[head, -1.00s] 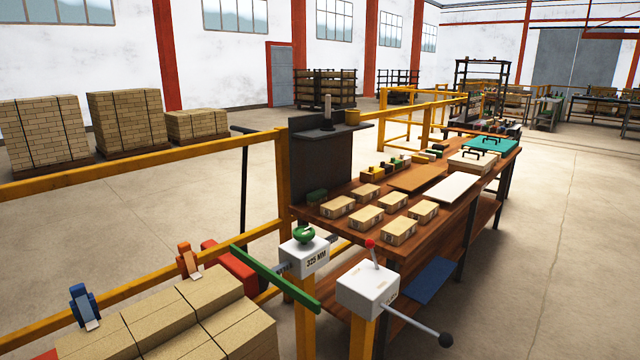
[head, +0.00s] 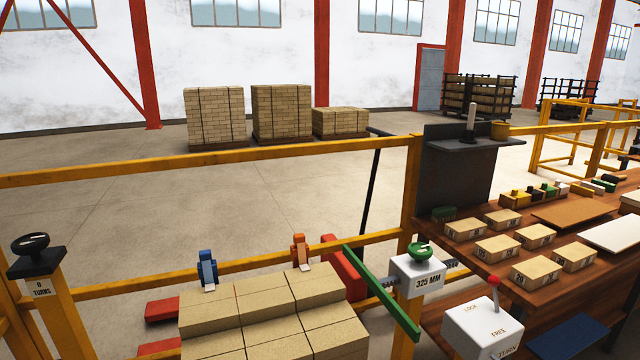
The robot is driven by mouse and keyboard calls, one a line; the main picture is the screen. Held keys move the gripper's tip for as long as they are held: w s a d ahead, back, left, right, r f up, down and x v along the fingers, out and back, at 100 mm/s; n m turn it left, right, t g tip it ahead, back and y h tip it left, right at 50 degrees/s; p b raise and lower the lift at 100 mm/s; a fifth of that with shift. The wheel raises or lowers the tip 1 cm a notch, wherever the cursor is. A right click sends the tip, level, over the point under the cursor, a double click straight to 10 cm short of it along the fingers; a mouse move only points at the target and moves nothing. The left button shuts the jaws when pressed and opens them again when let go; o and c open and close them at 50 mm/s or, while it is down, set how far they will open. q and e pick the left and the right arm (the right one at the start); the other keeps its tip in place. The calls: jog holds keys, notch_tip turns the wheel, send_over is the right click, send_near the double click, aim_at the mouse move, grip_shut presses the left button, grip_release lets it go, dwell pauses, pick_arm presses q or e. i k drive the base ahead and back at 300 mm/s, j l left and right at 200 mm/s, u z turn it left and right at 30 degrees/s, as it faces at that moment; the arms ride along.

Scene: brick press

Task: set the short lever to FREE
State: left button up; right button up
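The short lever (head: 495,297) has a red knob and a thin pale shaft. It rises from the top of a white box (head: 470,333) at the lower right. The box carries the words LOCK, FREE and TURN, with LOCK on its far left part and FREE nearer the front. The lever stands close to upright; I cannot tell which mark it is set to. The box's lower part is cut off by the frame. Neither of my grippers is in view.
A green bar (head: 382,292) and stacked bricks (head: 265,310) lie farther left. A wooden bench (head: 530,283) with several bricks is behind. A yellow rail (head: 200,168) crosses behind.

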aim_at(493, 281)
jog(key=l+u, duration=0.2)
jog(key=l, duration=0.35)
jog(key=l+u, duration=0.2)
jog(key=l, duration=0.35)
jog(key=k+l+u, duration=0.2)
jog(key=l, duration=0.9)
jog(key=k+l, duration=0.15)
jog(key=l, duration=1)
jog(key=k+l+u, duration=0.1)
jog(key=l, duration=0.45)
